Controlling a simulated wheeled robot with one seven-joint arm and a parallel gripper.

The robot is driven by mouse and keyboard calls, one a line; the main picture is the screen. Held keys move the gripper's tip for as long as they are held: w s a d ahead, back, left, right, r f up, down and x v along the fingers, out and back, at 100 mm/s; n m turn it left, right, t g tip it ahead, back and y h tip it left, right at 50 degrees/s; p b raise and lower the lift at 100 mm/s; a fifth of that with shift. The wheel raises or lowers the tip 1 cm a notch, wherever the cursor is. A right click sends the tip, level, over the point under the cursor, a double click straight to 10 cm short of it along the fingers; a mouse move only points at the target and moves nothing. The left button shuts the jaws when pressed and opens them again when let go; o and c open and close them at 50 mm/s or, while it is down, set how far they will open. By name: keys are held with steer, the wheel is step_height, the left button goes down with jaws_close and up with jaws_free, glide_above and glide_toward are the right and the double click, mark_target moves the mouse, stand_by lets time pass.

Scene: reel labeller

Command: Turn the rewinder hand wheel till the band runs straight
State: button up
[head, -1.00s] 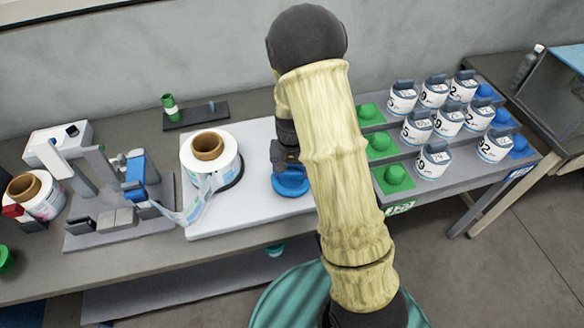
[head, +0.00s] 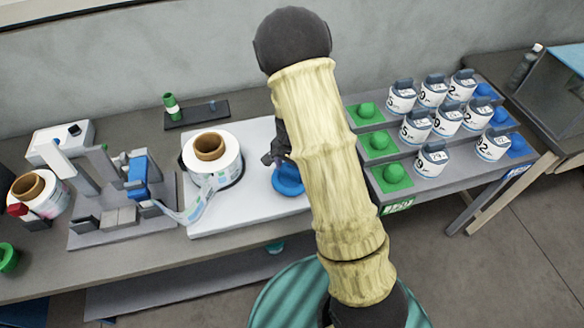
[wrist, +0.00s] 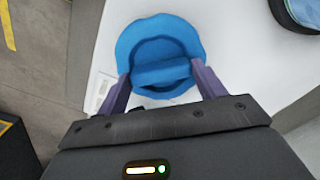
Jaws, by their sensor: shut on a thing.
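The blue round hand wheel (head: 289,181) sits on the white plate, right of the rewinder reel (head: 212,158) with its brown core. In the wrist view the wheel (wrist: 160,30) has a raised bar across its middle. My gripper (wrist: 161,72) has one finger at each end of this bar and is shut on it. In the head view my gripper (head: 276,160) is partly hidden behind my arm. The printed band (head: 196,207) runs from the reel to the labeller (head: 137,178) at left and sags in a curve.
A supply reel (head: 38,194) stands at the far left. A dark stand with a green-and-white roll (head: 172,106) is behind the plate. At right a grey rack (head: 405,202) holds several labelled rolls and green and blue pegs. The floor at lower right is clear.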

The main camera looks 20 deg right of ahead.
mark_target(291, 171)
steer(key=o, duration=1)
step_height(291, 171, up, 17)
steer(key=shift+r+b, duration=0.2)
steer(key=shift+b, duration=0.4)
